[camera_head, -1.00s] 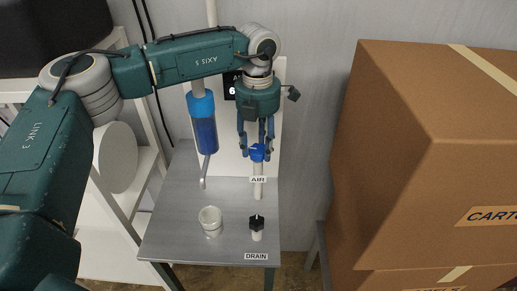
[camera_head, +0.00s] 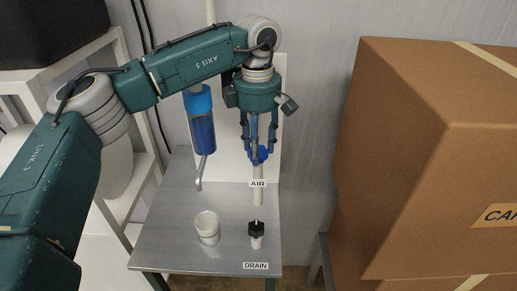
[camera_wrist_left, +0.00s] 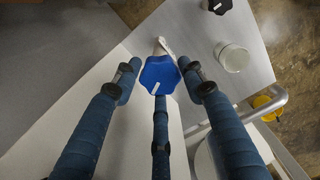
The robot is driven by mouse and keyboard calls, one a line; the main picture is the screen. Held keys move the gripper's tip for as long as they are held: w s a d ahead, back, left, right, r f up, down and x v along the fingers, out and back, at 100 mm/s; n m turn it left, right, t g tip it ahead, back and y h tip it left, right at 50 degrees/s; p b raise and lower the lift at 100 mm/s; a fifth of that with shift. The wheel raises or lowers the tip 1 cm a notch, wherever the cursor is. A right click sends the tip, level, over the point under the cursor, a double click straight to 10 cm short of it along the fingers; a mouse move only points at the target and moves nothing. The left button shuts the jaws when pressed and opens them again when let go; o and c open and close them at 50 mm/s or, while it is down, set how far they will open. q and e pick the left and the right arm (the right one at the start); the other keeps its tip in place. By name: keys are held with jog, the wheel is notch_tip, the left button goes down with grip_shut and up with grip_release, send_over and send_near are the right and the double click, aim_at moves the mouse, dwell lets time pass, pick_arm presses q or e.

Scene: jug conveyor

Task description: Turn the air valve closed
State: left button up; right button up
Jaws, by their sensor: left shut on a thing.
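The air valve has a blue lobed knob (camera_head: 261,155) with a white mark, on a pale upright pipe labelled AIR (camera_head: 257,184). In the left wrist view the knob (camera_wrist_left: 160,75) sits between the fingertips, its white mark slanting. My left gripper (camera_head: 259,152) points down over the knob from above and is shut on it; the fingers hide part of the knob in the head view. My right gripper is not in view.
A grey metal table (camera_head: 160,240) carries a white cup (camera_head: 207,228) and a black-knobbed valve (camera_head: 256,230) labelled DRAIN. A blue filter cylinder (camera_head: 201,130) hangs left of my gripper. Large cardboard boxes (camera_head: 400,150) stand at the right. A white shelf (camera_head: 125,200) is at the left.

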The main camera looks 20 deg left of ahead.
pick_arm(q)
jog(key=m, duration=0.4)
jog(key=shift+a+f+m, duration=0.1)
jog(key=shift+a+m, duration=0.1)
jog(key=shift+m, duration=0.2)
dwell(0.4)
jog(key=o, duration=1)
jog(key=shift+o, duration=0.8)
jog(key=shift+a, duration=0.15)
jog(key=shift+w, duration=0.1)
jog(key=shift+r, duration=0.45)
notch_tip(320, 180, up, 7)
jog(key=shift+f, duration=0.1)
jog(key=shift+f, duration=0.1)
